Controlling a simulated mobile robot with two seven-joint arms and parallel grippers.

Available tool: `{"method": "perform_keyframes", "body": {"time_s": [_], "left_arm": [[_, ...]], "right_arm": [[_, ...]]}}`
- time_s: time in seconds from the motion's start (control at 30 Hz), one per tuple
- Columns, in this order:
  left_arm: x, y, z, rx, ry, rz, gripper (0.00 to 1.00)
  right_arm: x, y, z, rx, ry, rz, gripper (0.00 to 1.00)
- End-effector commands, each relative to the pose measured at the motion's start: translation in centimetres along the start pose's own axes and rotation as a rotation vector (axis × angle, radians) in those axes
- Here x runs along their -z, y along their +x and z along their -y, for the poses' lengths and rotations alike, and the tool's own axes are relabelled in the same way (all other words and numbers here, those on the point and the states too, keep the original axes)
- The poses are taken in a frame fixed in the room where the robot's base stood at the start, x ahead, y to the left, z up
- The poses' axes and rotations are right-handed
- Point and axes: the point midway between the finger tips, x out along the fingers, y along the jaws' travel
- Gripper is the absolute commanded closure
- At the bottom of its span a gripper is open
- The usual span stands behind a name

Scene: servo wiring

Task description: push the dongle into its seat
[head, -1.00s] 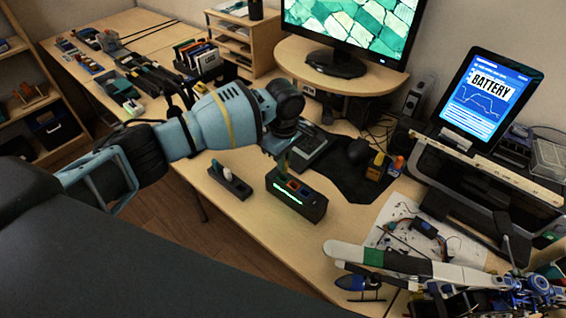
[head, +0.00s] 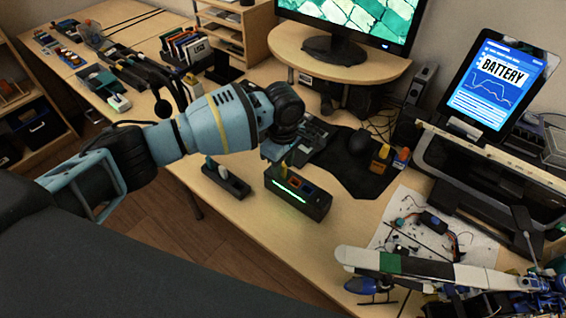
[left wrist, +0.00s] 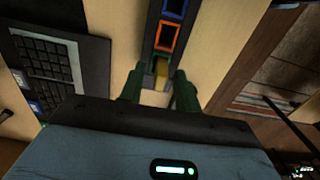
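The yellow dongle (head: 284,170) stands upright at the left end of the top of a black box (head: 318,207) with a lit green strip. In the left wrist view the dongle (left wrist: 161,73) lies between my left gripper's two green fingers (left wrist: 158,88), with gaps on both sides. In that view the box's red-rimmed and blue-rimmed sockets are in line beyond it. In the head view my left gripper (head: 279,153) is just above and behind the dongle, its fingers mostly hidden. How deep the dongle sits cannot be told. My right gripper is not in view.
A small black holder (head: 238,187) with a white and a green piece stands left of the box. A dark mat (head: 350,180) with a mouse lies to the right. A helicopter model (head: 420,262) is at lower right. The tabletop in front of the box is clear.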

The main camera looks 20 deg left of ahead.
Motion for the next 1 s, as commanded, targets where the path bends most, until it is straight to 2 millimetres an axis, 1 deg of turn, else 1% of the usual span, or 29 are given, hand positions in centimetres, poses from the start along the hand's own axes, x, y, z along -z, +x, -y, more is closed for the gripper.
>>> {"method": "perform_keyframes", "body": {"time_s": [0.17, 0.27, 0.37, 0.6, 0.7, 0.83, 1.0], "left_arm": [[0.0, -0.2, 0.0, -0.001, 0.000, 0.000, 0.67], [0.0, -0.9, -0.1, -0.004, 0.000, 0.000, 0.67], [0.0, -2.3, -0.1, -0.005, 0.000, 0.000, 0.67], [0.0, -7.3, -0.1, -0.007, 0.000, 0.000, 0.67], [0.0, -9.0, -0.1, -0.006, 0.000, 0.000, 0.67], [0.0, -10.8, -0.1, -0.004, 0.000, 0.001, 0.67], [0.0, -11.9, 0.0, -0.001, 0.001, 0.001, 0.67]], "right_arm": [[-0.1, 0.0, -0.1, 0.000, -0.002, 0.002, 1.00], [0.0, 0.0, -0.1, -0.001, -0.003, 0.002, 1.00], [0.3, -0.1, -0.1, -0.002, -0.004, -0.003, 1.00], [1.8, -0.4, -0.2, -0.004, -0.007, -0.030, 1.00], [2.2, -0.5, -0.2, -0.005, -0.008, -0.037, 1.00], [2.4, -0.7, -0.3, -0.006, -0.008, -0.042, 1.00], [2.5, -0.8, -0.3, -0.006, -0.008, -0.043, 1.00]]}}
